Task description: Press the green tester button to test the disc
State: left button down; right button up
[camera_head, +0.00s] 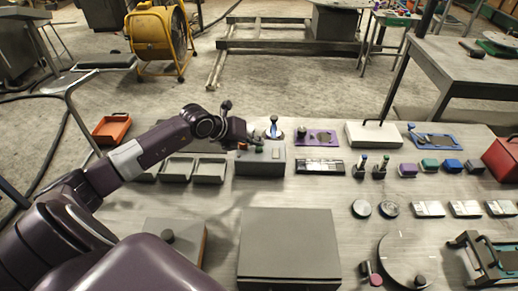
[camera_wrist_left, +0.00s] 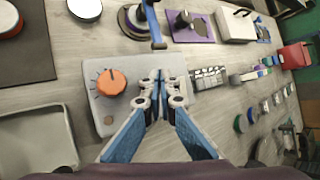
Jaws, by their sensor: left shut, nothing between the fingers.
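The tester is a grey box (camera_head: 262,168) in the middle of the table in the head view. In the left wrist view its grey top (camera_wrist_left: 105,108) carries an orange knob (camera_wrist_left: 111,82) and a small brown round spot (camera_wrist_left: 108,120). My left gripper (camera_head: 256,143) is over the tester's top in the head view. Its blue fingers (camera_wrist_left: 159,80) are shut and empty over the tester's right part, right of the knob. The green button is hidden by the fingers in the wrist view; I cannot tell whether they touch it. My right gripper is not in view.
Grey trays (camera_head: 208,171) stand left of the tester and a black-and-white keypad (camera_head: 320,167) right of it. A blue-handled stand (camera_head: 274,130) and a purple plate (camera_head: 317,137) lie behind. A large grey box (camera_head: 289,246) stands in front.

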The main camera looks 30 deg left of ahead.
aim_at(257, 149)
pick_arm(q)
jog(key=shift+f, duration=0.15)
dwell(0.3)
jog(key=shift+f+b, duration=0.35)
jog(key=shift+f, duration=0.1)
jog(key=shift+r, duration=0.1)
dwell(0.5)
jog(key=shift+r+p, duration=0.65)
jog(key=shift+r, duration=0.2)
jog(key=shift+r+p, duration=1.7)
jog(key=shift+r, duration=0.85)
jog(key=shift+f, duration=0.1)
